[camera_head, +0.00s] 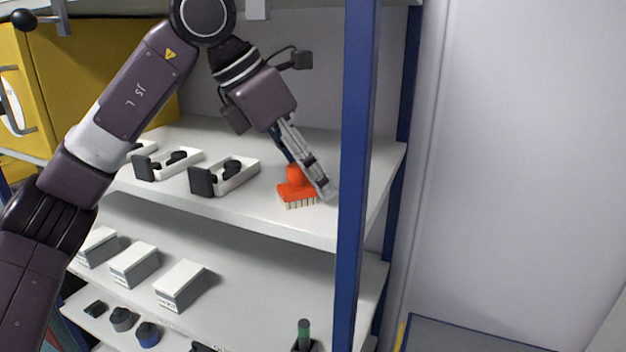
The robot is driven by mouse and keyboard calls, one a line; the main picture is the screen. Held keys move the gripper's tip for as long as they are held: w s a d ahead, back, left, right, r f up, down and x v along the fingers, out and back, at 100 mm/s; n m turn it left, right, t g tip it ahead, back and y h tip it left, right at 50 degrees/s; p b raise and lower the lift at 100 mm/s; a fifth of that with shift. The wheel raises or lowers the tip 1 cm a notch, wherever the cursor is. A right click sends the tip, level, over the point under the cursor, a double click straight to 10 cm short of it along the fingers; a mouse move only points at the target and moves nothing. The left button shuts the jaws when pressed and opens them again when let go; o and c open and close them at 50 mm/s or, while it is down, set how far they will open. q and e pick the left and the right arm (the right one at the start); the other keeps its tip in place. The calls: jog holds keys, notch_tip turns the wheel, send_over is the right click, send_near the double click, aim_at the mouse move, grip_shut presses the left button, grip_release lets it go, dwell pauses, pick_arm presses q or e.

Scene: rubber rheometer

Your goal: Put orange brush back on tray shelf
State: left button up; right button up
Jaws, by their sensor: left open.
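The orange brush (297,194) rests bristles down on the upper white shelf (245,215), near its right end. Its rounded orange knob points up. My left gripper (318,188) reaches down from above with its fingers beside and partly in front of the brush knob. The gripper is open. I cannot tell whether a finger touches the brush. The far side of the knob is hidden by the fingers. My right gripper is not in view.
White trays with black parts (225,176) stand left of the brush. A blue post (353,180) rises close to the right of my gripper. White boxes (180,284) sit on the shelf below. A yellow cabinet (75,85) is at the left.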

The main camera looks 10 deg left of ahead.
pick_arm(q)
jog(key=s+a+b, duration=0.1)
jog(key=s+a, duration=0.1)
jog(key=a, duration=0.1)
jog(key=s+a+b, duration=0.2)
jog(key=a, duration=0.1)
jog(key=s+a+b, duration=0.1)
jog(key=s+a, duration=0.2)
jog(key=shift+s+a+r+b, duration=0.1)
jog(key=shift+a+r+b, duration=0.05)
jog(key=shift+a+b, duration=0.2)
jog(key=shift+a, duration=0.1)
